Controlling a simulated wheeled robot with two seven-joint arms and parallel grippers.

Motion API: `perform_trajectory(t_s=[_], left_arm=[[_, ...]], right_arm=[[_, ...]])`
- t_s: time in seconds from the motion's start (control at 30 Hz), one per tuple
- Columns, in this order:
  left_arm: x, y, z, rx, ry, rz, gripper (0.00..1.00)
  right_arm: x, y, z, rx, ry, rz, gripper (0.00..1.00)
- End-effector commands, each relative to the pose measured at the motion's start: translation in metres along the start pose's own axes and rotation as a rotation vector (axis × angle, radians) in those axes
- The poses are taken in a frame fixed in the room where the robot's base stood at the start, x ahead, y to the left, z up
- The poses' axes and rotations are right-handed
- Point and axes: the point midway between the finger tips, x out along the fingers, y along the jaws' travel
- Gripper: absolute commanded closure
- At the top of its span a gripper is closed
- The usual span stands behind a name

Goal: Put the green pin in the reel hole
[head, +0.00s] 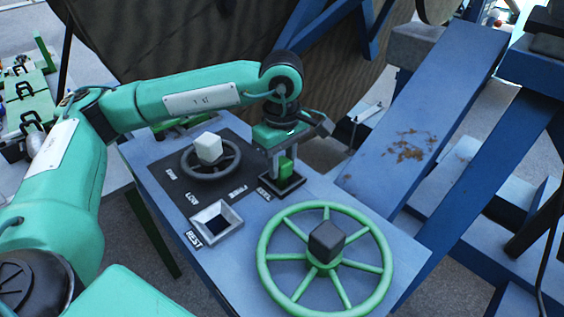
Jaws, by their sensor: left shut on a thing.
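The green pin (285,168) is upright below my left gripper (287,152), which is shut on it. The pin's lower end is at a dark square socket (294,184) on the blue-grey console (170,170). A label beside this socket seems to read REEL. I cannot tell whether the pin's end is inside the socket or just above it. Another square holder with a pale frame (233,218) and a dark, empty opening stands nearer, by the label REST. My right gripper is not in view.
A green spoked handwheel (263,257) with a dark hub block is at the console's front right. A small dark wheel with a white cube knob (209,147) is left of the gripper. Blue steel beams (430,110) stand to the right, and the large reel (170,60) behind.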

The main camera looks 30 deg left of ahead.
Motion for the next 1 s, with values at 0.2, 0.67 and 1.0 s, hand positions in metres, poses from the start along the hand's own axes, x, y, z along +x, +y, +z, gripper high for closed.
perform_trajectory(t_s=[0.2, 0.67, 1.0], left_arm=[[-0.001, 0.0, 0.0, 0.0, -0.001, 0.002, 1.0], [0.0, 0.0, 0.0, 0.0, -0.001, -0.001, 0.42], [-0.02, 0.001, 0.0, 0.0, -0.001, 0.005, 0.42]], right_arm=[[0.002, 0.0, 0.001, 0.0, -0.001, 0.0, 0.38], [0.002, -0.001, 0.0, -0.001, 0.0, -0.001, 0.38], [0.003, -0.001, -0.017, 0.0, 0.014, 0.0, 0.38]])
